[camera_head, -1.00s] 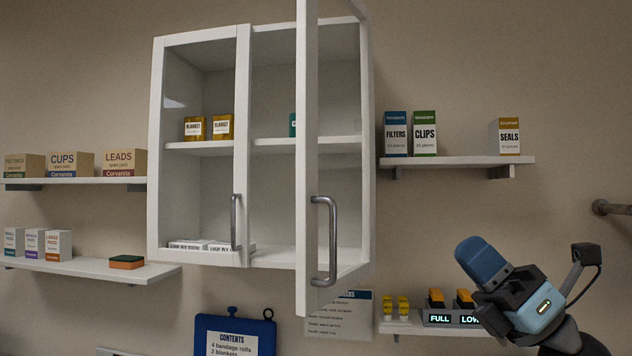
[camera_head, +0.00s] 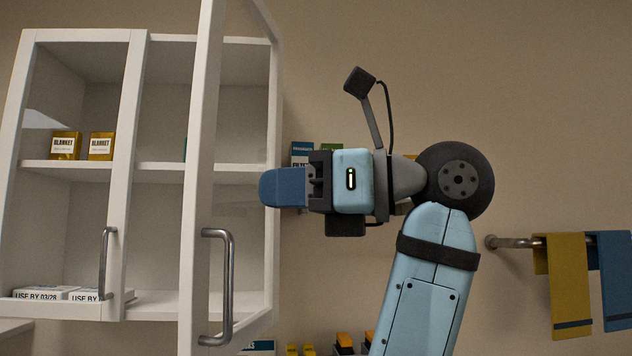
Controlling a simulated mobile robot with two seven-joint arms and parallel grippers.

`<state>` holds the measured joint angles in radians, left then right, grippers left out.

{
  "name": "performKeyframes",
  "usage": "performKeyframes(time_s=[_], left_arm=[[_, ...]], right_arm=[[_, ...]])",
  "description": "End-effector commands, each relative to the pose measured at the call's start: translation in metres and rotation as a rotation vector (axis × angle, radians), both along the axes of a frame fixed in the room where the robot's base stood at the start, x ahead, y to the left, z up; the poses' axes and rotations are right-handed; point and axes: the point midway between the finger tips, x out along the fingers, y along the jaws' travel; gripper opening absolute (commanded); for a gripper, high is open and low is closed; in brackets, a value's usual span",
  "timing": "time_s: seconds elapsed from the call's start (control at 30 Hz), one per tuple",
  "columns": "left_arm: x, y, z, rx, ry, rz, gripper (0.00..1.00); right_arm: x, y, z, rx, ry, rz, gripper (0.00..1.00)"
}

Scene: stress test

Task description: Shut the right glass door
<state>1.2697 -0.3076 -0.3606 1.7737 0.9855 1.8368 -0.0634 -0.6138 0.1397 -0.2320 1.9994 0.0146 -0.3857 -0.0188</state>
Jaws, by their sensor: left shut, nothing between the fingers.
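The right glass door (camera_head: 198,180) of the white wall cabinet (camera_head: 80,36) stands open, swung out toward me. Its frame shows at a steep angle, with its metal bar handle (camera_head: 228,285) on the side facing right. My left gripper (camera_head: 268,188) is shut and empty, with its blue fingers pointing left. It is to the right of the door's free edge and overlaps the cabinet's right edge in the picture. I cannot tell whether it touches the door. My right gripper is not in view.
The left cabinet door (camera_head: 122,180) is shut. Blanket boxes (camera_head: 66,146) and white packs (camera_head: 45,293) stand inside. Boxes on a wall shelf (camera_head: 302,153) are partly hidden behind my gripper. A rail (camera_head: 512,242) with towels (camera_head: 569,285) is at the right.

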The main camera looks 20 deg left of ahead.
Motion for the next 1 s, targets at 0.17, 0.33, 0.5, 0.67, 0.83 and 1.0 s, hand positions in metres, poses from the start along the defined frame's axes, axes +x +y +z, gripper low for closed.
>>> performKeyframes(time_s=[0.17, 0.33, 0.5, 0.67, 0.83, 1.0], left_arm=[[-0.008, 0.038, 0.001, 0.001, -0.001, 0.004, 0.0], [-0.012, 0.062, 0.001, 0.002, 0.0, 0.002, 0.0], [-0.014, 0.073, 0.0, 0.002, 0.002, 0.001, 0.0], [-0.014, 0.075, 0.0, 0.002, 0.002, 0.0, 0.0], [-0.014, 0.075, 0.0, 0.002, 0.002, 0.0, 0.0], [-0.016, 0.08, -0.001, 0.001, 0.001, 0.0, 0.0]], right_arm=[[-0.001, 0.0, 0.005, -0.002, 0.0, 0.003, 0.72], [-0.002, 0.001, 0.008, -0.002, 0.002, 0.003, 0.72], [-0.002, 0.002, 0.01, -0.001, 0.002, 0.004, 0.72], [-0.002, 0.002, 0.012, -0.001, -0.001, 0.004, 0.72], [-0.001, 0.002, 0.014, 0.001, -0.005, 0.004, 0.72], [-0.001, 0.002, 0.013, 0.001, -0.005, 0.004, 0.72]])
